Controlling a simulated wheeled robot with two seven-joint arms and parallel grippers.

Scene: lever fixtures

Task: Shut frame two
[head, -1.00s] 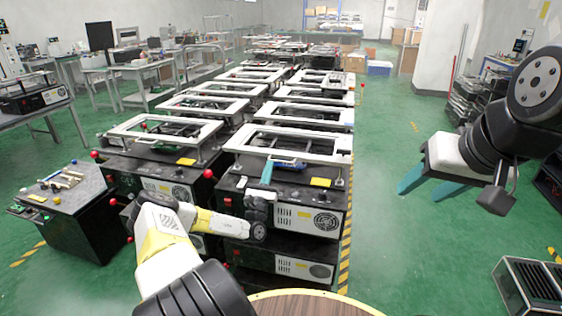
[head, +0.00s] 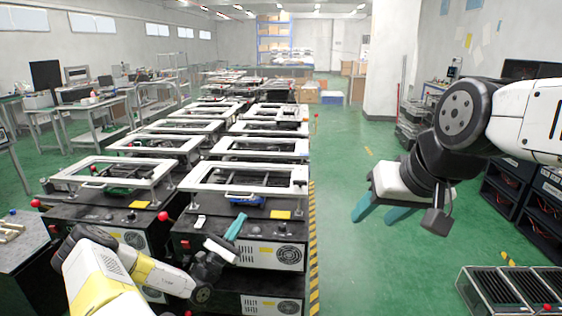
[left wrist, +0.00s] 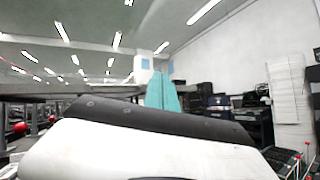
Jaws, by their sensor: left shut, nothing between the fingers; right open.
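Two white rectangular frames stand nearest me in the head view, the left one (head: 78,179) and the right one (head: 200,184). Both are raised on posts above black machine boxes. No number shows, so I cannot tell which is frame two. A blue handle-like part (head: 244,199) lies under the right frame's front bar. My left gripper (head: 237,225) is shut and empty, at the front of the right machine, a little below the blue part. Its teal fingers also show together in the left wrist view (left wrist: 165,92). My right gripper (head: 381,212) is open and empty over the aisle.
More white frames on machines (head: 265,146) run back in two rows. A red ball knob (head: 163,216) sticks up between the two nearest machines. A slatted crate (head: 510,292) stands at the lower right.

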